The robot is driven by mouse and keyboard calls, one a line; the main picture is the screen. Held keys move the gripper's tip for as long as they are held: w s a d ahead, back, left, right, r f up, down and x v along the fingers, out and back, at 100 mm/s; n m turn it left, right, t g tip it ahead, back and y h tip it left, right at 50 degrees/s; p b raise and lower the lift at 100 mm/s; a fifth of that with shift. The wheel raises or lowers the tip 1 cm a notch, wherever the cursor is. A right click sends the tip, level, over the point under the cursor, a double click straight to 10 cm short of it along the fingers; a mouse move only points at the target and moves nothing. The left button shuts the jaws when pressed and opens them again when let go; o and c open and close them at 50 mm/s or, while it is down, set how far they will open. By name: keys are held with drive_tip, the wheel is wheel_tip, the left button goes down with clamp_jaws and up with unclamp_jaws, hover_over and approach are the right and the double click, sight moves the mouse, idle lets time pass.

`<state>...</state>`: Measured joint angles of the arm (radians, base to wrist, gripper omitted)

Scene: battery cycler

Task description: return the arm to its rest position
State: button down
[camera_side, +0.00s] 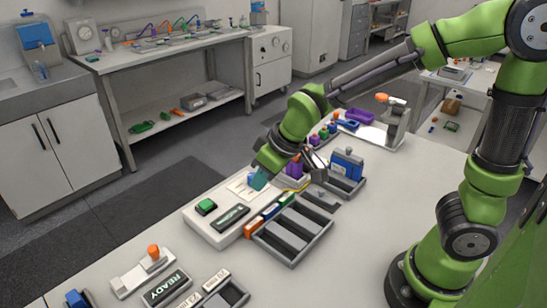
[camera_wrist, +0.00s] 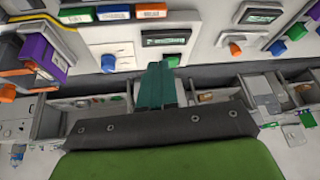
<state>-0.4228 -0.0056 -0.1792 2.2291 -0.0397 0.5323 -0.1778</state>
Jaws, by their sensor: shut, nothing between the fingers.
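My green arm reaches in from the right, and my gripper (camera_side: 259,181) points down over the white cycler box (camera_side: 203,228). Its teal fingers are together and hold nothing. In the wrist view my gripper (camera_wrist: 162,72) shows the same closed teal fingers, with their tips near the green button (camera_wrist: 173,57). In the side view the green button (camera_side: 206,206) and the dark display (camera_side: 232,217) sit on the box, left of my fingers. Whether the fingertips touch the box cannot be told.
An empty grey tray (camera_side: 268,243) lies right of the box. A blue block (camera_side: 347,162) stands in another grey tray behind it. A purple block (camera_side: 295,169) is close to my wrist. A READY sign (camera_side: 166,288) lies in front. The right-hand tabletop is clear.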

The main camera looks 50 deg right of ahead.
drive_tip(key=s+d+r+m+t, duration=0.1)
drive_tip(key=s+d+r+m, duration=0.2)
drive_tip(key=s, duration=0.3)
drive_tip(key=s+d+r+m+t, duration=0.1)
drive_tip(key=s+d+r+m, duration=0.2)
drive_tip(key=s+r, duration=0.3)
drive_tip(key=shift+s+d+r, duration=0.2)
drive_tip(key=shift+s+d, duration=0.1)
drive_tip(key=shift+s, duration=0.2)
